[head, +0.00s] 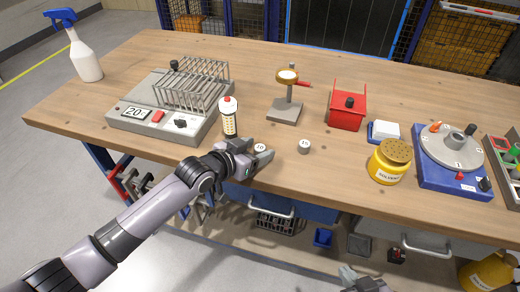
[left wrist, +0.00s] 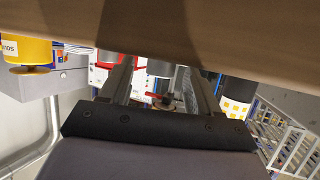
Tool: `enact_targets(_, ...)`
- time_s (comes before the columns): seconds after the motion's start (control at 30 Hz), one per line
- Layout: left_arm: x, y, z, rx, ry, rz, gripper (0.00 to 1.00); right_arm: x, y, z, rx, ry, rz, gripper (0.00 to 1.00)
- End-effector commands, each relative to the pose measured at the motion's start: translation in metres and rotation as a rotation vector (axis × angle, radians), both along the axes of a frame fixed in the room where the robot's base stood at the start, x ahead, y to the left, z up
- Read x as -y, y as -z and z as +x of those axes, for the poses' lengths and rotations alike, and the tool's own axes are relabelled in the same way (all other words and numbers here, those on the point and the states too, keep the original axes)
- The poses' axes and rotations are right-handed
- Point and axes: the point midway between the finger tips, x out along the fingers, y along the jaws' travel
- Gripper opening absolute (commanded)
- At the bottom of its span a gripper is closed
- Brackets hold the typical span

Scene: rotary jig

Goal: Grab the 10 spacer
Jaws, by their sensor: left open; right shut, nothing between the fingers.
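The spacer marked 10 (head: 260,148), a small grey cylinder with a white top, stands near the table's front edge. My left gripper (head: 264,156) is open and low at that edge, with its fingers right by this spacer. In the left wrist view, which is upside down, a grey cylinder that looks like this spacer (left wrist: 160,68) shows between the two finger lines (left wrist: 152,88). I cannot tell whether the fingers touch it. A similar spacer marked 15 (head: 304,146) stands to the right. My right gripper (head: 365,284) is partly visible at the bottom edge, shut and empty.
A white bottle with a red cap (head: 229,117) stands just behind my left gripper. A grey device with a wire rack (head: 150,118) is to the left. A stand (head: 285,112), a red box (head: 346,108), a yellow jar (head: 389,163) and a blue-based rotary jig (head: 435,181) are to the right.

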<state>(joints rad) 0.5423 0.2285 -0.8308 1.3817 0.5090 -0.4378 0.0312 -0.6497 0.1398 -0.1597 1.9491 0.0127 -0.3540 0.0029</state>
Motion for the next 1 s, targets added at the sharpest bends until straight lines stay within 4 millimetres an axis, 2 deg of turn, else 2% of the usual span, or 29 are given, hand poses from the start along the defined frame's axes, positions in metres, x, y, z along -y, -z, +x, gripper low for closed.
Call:
enact_targets(0.33, 0.002, 0.001, 0.003, 0.001, 0.000, -0.001, 0.62, 0.000, 0.000, 0.000, 0.000, 0.000, 0.000, 0.00)
enact_targets(0.5, 0.002, 0.001, 0.003, 0.001, 0.000, -0.001, 0.07, 0.000, 0.000, 0.000, 0.000, 0.000, 0.000, 0.00)
enact_targets(0.53, 0.002, 0.001, 0.003, 0.001, 0.000, -0.001, 0.00, 0.000, 0.000, 0.000, 0.000, 0.000, 0.000, 0.00)
enact_targets(0.83, 0.002, -0.001, 0.003, 0.002, 0.000, -0.001, 0.00, 0.000, 0.000, 0.000, 0.000, 0.000, 0.000, 0.00)
enact_targets(1.0, 0.003, -0.012, 0.003, 0.004, 0.000, -0.003, 0.00, 0.000, -0.001, 0.000, 0.000, 0.000, 0.000, 0.00)
